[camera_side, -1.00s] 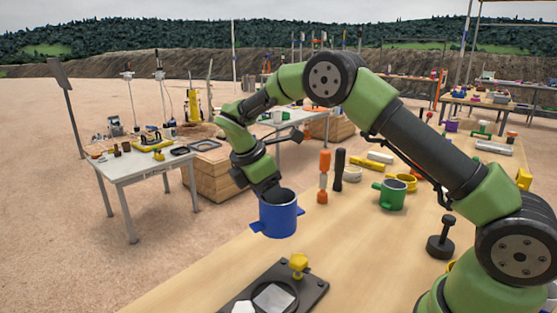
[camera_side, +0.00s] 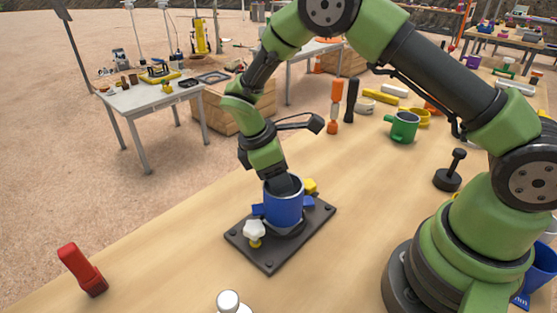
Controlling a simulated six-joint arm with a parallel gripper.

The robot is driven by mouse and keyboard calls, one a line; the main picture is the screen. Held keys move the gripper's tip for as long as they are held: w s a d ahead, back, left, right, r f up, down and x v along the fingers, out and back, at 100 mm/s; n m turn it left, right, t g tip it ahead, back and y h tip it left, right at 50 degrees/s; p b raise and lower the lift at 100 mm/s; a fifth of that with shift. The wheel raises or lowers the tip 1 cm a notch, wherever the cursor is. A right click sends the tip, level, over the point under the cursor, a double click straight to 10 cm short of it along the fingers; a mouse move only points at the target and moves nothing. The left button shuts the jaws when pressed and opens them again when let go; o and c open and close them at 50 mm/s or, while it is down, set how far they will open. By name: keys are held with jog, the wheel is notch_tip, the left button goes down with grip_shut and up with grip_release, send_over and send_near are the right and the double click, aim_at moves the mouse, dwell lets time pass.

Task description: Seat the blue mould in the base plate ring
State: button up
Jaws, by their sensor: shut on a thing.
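The blue mould (camera_side: 284,207) stands upright at the middle of the dark base plate (camera_side: 270,259), over its ring. The ring is mostly hidden behind and under the mould, so I cannot tell whether the mould is fully down in it. A white knob (camera_side: 254,231) is at the mould's front left and a yellow knob (camera_side: 311,187) at its back right, both on the plate. My gripper (camera_side: 284,186) comes down from above and is shut on the mould's upper wall. Its fingertips are partly hidden inside the mould.
A red block-like tool (camera_side: 82,270) stands at the front left and a white-topped item (camera_side: 229,302) at the front edge. A green mould (camera_side: 402,127), a black rammer (camera_side: 450,170) and orange and black handles stand to the right and back. Bare wood surrounds the plate.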

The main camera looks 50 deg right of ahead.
aim_at(266, 187)
jog(key=shift+f, duration=0.8)
jog(key=shift+a+f+n, duration=0.2)
jog(key=shift+n, duration=0.2)
jog(key=n, duration=0.1)
jog(key=a+n+t, duration=0.1)
jog(key=n, duration=0.1)
jog(key=shift+w+h, duration=0.35)
jog(key=shift+h, duration=0.05)
jog(key=n, duration=0.1)
jog(key=a+n+t, duration=0.1)
jog(key=n, duration=0.1)
jog(key=shift+w+a+t, duration=0.1)
jog(key=shift+t, duration=0.2)
jog(key=shift+f, duration=0.15)
jog(key=o, duration=1.2)
